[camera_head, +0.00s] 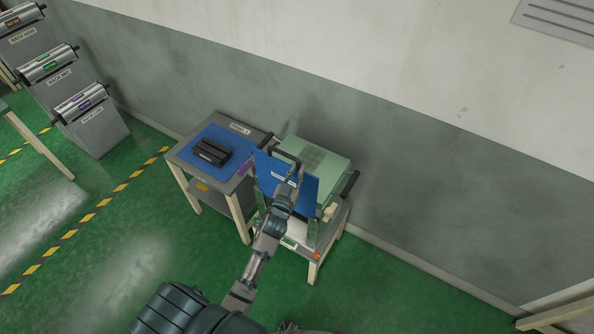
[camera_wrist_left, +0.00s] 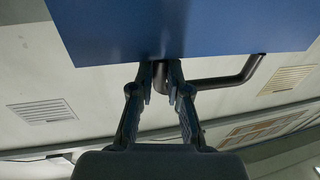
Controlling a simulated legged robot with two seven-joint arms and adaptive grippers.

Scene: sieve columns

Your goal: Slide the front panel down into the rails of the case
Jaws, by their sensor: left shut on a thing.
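The blue front panel (camera_head: 267,172) has a white label and a dark bar handle (camera_head: 286,156). It stands across the front of the pale green case (camera_head: 326,160), which has a dotted vent patch on top. My left gripper (camera_head: 296,178) is shut on the handle. In the left wrist view the fingers (camera_wrist_left: 167,77) close on one end of the dark handle (camera_wrist_left: 225,82), with the blue panel (camera_wrist_left: 190,25) beyond. The panel hides part of the case front and rails, so I cannot tell whether its edges are in the rails. My right gripper is not in view.
The case is on a wooden-legged stand (camera_head: 317,262). Left of it, a grey table (camera_head: 178,156) holds a blue mat (camera_head: 205,135) with a black object (camera_head: 211,152). A grey wall (camera_head: 420,200) is close behind. Green floor (camera_head: 110,245) is open at left.

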